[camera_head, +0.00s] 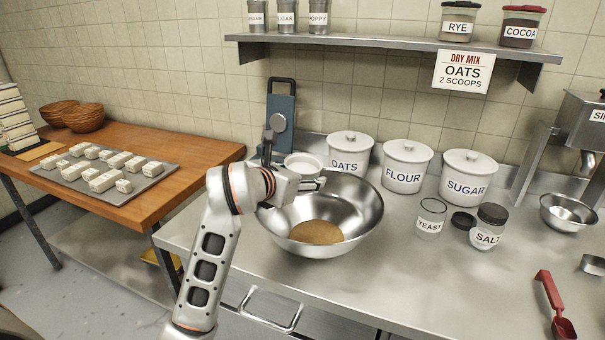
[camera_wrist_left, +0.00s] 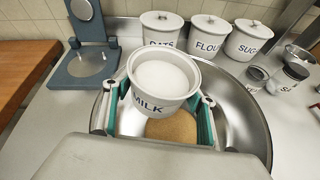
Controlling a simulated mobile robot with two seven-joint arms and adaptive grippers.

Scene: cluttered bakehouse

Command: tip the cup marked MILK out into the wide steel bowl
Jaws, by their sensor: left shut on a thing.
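The white cup marked MILK (camera_wrist_left: 160,85) is held between the green-padded fingers of my left gripper (camera_wrist_left: 157,112) and is full of white contents. In the head view the cup (camera_head: 303,162) shows partly behind my left gripper (camera_head: 308,183), over the back left of the wide steel bowl (camera_head: 362,205). It looks about upright. The bowl stands on the steel counter with a brown heap (camera_head: 316,232) in its bottom. The bowl also surrounds the cup in the wrist view (camera_wrist_left: 240,110). My right gripper is not in view.
A blue-grey device (camera_head: 281,112) stands behind the bowl. Lidded crocks OATS (camera_head: 349,155), FLOUR (camera_head: 406,168) and SUGAR (camera_head: 467,178) line the wall. YEAST (camera_head: 430,218) and SALT (camera_head: 487,228) jars stand right of the bowl. A red scoop (camera_head: 553,300) lies far right. The front counter is clear.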

